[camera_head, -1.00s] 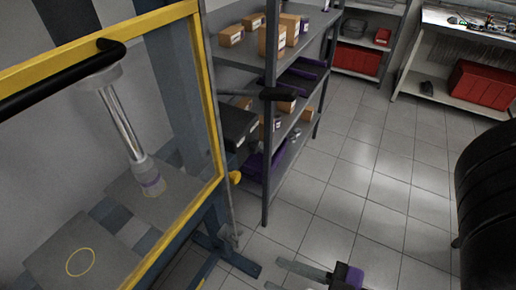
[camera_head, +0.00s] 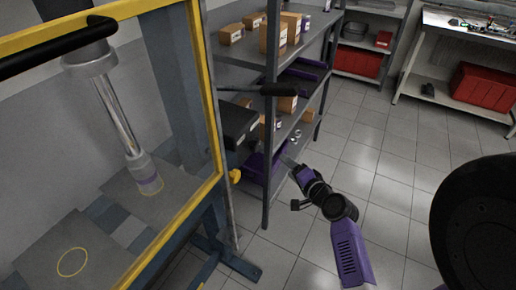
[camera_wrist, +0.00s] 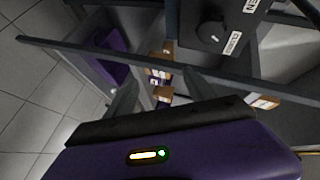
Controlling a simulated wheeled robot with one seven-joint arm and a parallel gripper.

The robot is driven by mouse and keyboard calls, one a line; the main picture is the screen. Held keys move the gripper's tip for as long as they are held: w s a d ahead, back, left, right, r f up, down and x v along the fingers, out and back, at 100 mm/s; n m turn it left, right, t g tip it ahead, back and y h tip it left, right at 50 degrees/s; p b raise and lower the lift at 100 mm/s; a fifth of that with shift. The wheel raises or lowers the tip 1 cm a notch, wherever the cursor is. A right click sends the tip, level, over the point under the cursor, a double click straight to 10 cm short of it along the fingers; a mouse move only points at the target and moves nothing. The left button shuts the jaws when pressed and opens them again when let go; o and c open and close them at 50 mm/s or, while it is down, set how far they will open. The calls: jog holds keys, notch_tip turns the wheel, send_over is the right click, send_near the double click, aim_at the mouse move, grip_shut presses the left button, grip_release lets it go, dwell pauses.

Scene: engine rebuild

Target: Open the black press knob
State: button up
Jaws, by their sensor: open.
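The black round knob (camera_wrist: 212,33), with a small white mark, sits on a dark box face at the upper right of the wrist view, between two white labels. In the head view, a black box (camera_head: 238,122) with a small white label is mounted on the right side of the press; its knob cannot be made out there. My gripper (camera_head: 287,155) is right of this box and lower in the picture, in front of the shelf. Its two grey fingers are spread and empty in the wrist view (camera_wrist: 160,82), apart from the knob, which lies up and right of them.
The yellow-framed press door (camera_head: 209,95) fills the left. A black lever (camera_head: 265,90) sticks out above the box. A grey shelf rack (camera_head: 270,150) with cardboard boxes (camera_head: 273,35) and purple bins stands close behind my gripper. The tiled floor at right is clear.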

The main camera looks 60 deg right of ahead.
jog(key=w+d+r+m+t+y, duration=0.1)
jog(key=d+m+t, duration=0.15)
jog(key=d, duration=0.35)
jog(key=m+t+y, duration=0.3)
jog(key=t+y, duration=0.1)
jog(key=y, duration=0.3)
send_near(258, 147)
jog(key=w, duration=0.2)
jog(key=shift+w+d+f+p, duration=0.1)
jog(key=shift+w+d+p, duration=0.1)
jog(key=shift+w, duration=1.85)
jog(key=shift+w+d+p, duration=0.15)
jog(key=shift+w+p, duration=0.05)
jog(key=shift+w, duration=1.85)
jog(key=c, duration=1.4)
